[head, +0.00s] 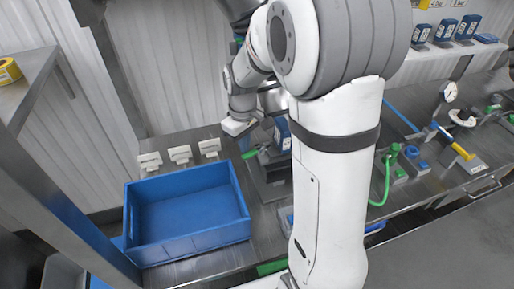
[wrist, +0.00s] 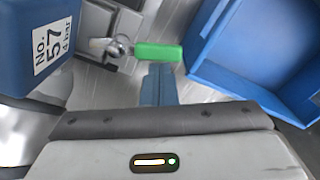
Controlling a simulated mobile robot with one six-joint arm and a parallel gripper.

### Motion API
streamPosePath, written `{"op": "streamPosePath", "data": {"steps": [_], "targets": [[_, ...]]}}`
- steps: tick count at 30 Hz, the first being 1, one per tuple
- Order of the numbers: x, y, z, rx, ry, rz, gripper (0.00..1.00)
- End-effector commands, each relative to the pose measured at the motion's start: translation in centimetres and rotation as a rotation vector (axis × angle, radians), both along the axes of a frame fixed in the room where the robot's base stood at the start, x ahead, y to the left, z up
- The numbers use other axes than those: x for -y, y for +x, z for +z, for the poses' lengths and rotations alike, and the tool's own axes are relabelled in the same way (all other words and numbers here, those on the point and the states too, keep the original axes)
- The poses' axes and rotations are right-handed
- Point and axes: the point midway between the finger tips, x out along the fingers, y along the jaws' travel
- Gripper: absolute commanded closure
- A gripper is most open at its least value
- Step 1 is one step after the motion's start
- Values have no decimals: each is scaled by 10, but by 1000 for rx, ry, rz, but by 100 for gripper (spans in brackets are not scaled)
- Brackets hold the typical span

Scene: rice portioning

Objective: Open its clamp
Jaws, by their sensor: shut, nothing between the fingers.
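A clamp with a green handle (wrist: 158,51) sits at the top middle of the wrist view. Its metal pivot (wrist: 115,46) is at the handle's left end. The green handle also shows in the head view (head: 250,154), beside a dark fixture. A blue block (wrist: 30,45) labelled "No. 57, 4 bar" stands left of the clamp; it also shows in the head view (head: 283,133). My gripper (wrist: 158,70) is shut and empty, with its blue fingers pointing at the handle. In the picture the tips lie just below the handle; I cannot tell whether they touch it.
An open, empty blue crate (head: 248,222) stands on the metal bench left of the clamp; in the wrist view it is at the right (wrist: 240,85). Several small white labelled stands (head: 180,154) line up behind the crate. A green hose (head: 387,180) lies right of my arm.

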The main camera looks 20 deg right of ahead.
Motion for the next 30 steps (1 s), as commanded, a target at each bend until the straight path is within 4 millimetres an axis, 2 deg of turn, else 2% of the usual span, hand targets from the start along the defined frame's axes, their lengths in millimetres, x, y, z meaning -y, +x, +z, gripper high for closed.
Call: {"op": "streamPosePath", "data": {"steps": [4, 15, 24, 30], "targets": [[0, -11, -1, 0, 0, 0, 100], [1, -13, 0, 0, 0, -1, 100], [9, -31, -1, 0, 0, -1, 100], [10, -33, 0, -1, -1, 0, 100]]}}
